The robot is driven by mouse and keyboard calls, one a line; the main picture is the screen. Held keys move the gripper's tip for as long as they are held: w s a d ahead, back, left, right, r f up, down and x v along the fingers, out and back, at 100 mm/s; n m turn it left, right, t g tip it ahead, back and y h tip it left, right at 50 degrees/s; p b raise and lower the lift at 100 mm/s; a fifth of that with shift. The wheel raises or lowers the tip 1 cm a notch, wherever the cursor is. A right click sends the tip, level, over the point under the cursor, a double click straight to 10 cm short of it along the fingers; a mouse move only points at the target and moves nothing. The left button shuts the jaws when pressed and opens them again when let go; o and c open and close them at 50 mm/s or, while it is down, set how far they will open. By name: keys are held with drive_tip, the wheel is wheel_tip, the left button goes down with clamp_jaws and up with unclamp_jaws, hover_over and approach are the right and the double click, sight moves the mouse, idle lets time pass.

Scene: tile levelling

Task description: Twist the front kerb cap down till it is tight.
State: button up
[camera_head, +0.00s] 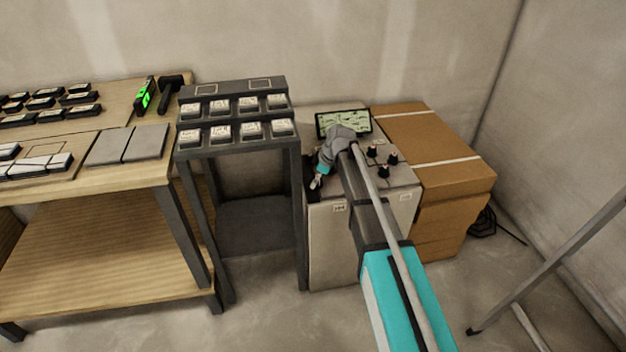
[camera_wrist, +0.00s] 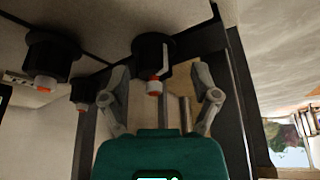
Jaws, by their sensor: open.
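In the wrist view, my gripper (camera_wrist: 161,72) is open, with one finger on each side of a black cap (camera_wrist: 150,50). This cap has a white mark and a red-and-white tip; I cannot tell whether the fingers touch it. Two more black caps (camera_wrist: 50,58) (camera_wrist: 83,92) with similar tips are at the left. In the head view, my gripper (camera_head: 317,183) is at the left side of the pale cabinet (camera_head: 330,245). Several black caps (camera_head: 372,151) (camera_head: 392,159) (camera_head: 383,173) stand on its top, right of my arm. I cannot tell which is the front kerb cap.
A screen (camera_head: 343,123) stands at the cabinet's back. Cardboard boxes (camera_head: 450,190) are at the right. A dark rack (camera_head: 240,148) with several tile pieces (camera_head: 221,133) is close on the left, beside a wooden bench (camera_head: 100,190). A pole (camera_head: 560,255) leans at the right.

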drive_tip(key=shift+w+r+p, duration=0.15)
drive_tip(key=shift+r+p, duration=0.35)
drive_tip(key=shift+p, duration=0.05)
wheel_tip(320, 180, up, 13)
drive_tip(key=n+g+h+p, duration=0.1)
drive_tip(key=h+p, duration=0.3)
drive_tip(key=p, duration=1)
drive_tip(key=shift+f, duration=0.2)
drive_tip(key=shift+w+f, duration=0.1)
drive_tip(key=shift+f, duration=0.1)
wheel_tip(320, 180, down, 14)
drive_tip(key=b, duration=1.4)
drive_tip(key=shift+r, duration=0.25)
clamp_jaws()
